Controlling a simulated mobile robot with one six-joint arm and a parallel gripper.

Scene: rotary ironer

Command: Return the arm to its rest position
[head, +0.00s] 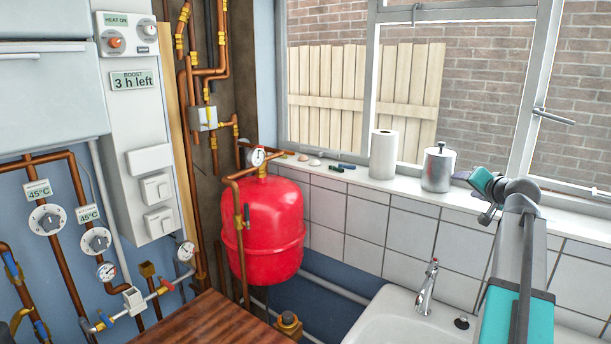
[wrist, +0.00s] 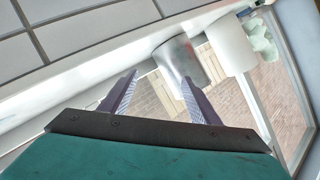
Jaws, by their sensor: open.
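My arm (head: 523,260) reaches up from the lower right of the head view and bends at its top, near the window sill. My gripper (head: 462,176) is at its end, pointing left toward the sill, small and partly hidden by its teal housing. In the wrist view my gripper (wrist: 158,78) shows two dark fingers spread apart with nothing held between them. A metal canister (head: 438,168) stands on the sill just left of the gripper. It also shows beyond the fingertips in the tilted wrist view (wrist: 180,60); I cannot tell the exact gap.
A white paper roll (head: 383,155) and small items stand along the sill (head: 410,191). The window frame (head: 537,90) rises behind the arm. A sink (head: 395,318) with a tap (head: 428,287) lies below. A red tank (head: 267,230) and copper pipes are left.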

